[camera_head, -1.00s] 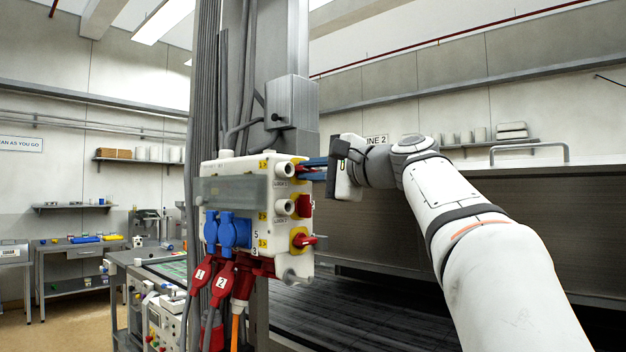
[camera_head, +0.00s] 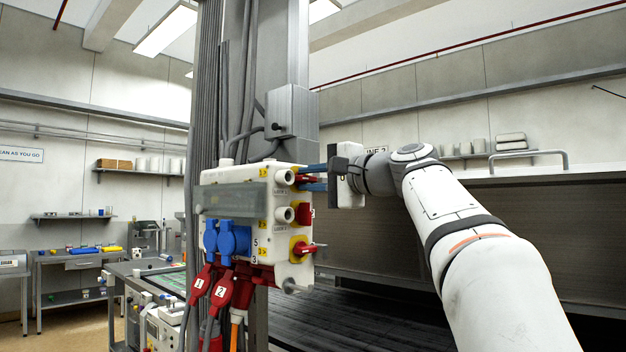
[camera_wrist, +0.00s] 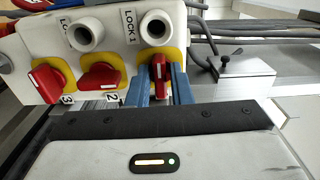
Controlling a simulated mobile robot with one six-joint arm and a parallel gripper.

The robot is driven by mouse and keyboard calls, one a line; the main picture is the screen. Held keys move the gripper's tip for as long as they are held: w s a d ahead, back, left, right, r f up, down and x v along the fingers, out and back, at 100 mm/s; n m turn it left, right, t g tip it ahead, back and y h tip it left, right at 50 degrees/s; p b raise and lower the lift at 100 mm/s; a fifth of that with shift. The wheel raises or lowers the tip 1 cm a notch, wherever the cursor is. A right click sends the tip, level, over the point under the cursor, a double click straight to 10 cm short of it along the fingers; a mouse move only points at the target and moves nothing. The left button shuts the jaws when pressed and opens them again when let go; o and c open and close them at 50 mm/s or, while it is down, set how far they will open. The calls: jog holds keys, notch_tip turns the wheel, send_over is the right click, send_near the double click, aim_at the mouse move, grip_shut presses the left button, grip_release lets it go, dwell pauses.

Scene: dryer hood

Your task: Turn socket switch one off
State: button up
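The socket box (camera_head: 237,205) hangs on a grey column, with a row of red rotary switches on yellow plates along its right side. The top red switch (camera_head: 307,179), beside LOCK 1, also shows in the wrist view (camera_wrist: 160,77), its handle upright in that picture. My gripper (camera_head: 313,178) reaches in from the right. Its blue fingers (camera_wrist: 167,87) stand on either side of this handle, spread apart; contact is hard to judge. The middle switch (camera_wrist: 101,77) by label 2 lies sideways, and the switch by label 3 (camera_wrist: 45,81) is tilted.
White lock cylinders (camera_wrist: 86,35) stick out beside the switches. Blue plugs (camera_head: 227,239) and red plugs (camera_head: 220,287) hang at the box front. A grey box (camera_head: 291,111) sits above on the column. A dark slatted surface (camera_head: 350,315) lies below my arm.

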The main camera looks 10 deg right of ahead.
jog(key=shift+o, duration=1.4)
jog(key=b+v, duration=0.1)
jog(key=v, duration=0.7)
jog(key=shift+a, duration=0.1)
